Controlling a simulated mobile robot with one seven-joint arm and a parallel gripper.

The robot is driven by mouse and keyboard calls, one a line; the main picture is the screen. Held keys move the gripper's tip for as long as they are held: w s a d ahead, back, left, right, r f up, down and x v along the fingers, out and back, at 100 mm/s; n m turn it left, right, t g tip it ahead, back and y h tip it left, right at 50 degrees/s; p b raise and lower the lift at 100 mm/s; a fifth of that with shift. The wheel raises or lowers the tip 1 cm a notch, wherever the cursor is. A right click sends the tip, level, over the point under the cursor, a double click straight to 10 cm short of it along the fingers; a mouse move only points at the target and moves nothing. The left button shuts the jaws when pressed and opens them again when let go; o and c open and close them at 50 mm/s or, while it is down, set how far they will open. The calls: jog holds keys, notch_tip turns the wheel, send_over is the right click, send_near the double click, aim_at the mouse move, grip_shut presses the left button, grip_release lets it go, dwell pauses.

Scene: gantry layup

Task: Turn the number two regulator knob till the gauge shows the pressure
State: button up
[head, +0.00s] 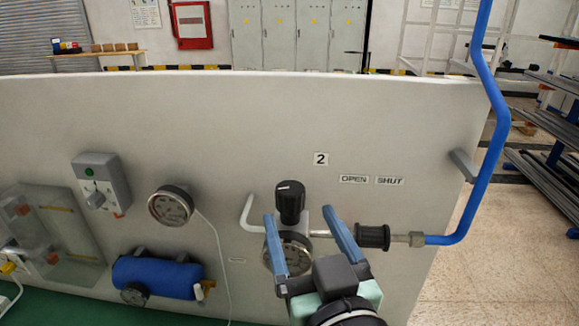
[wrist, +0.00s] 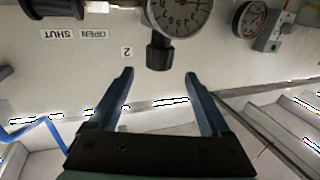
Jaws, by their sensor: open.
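The number two regulator knob (head: 290,202) is black with a white line on top. It stands upright on the regulator, below and left of the "2" label (head: 321,159). The round gauge (head: 288,252) sits under the knob, partly hidden by my gripper in the head view. My gripper (head: 298,214) is open, its blue fingers at either side of the knob as seen there. In the wrist view, which looks upside down, the knob (wrist: 159,54) lies just past the fingertips, between their lines. The gauge (wrist: 181,14) is cut by the top edge; I cannot read its pressure.
A black fitting (head: 373,237) joins the blue pipe (head: 492,150) right of the regulator. "OPEN" and "SHUT" labels (head: 371,180) are above it. Another gauge (head: 171,205), a switch box (head: 101,182) and a blue cylinder (head: 157,277) are on the left. The panel above the knob is clear.

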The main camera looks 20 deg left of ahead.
aim_at(287, 182)
jog(key=p+x, duration=0.3)
jog(key=x, duration=0.6)
jog(key=shift+w+r+p, duration=0.1)
jog(key=shift+p, duration=0.25)
jog(key=shift+w+a, duration=0.4)
jog(key=shift+w, duration=0.1)
jog(key=shift+c, duration=0.2)
grip_shut()
jog(key=shift+p, duration=0.3)
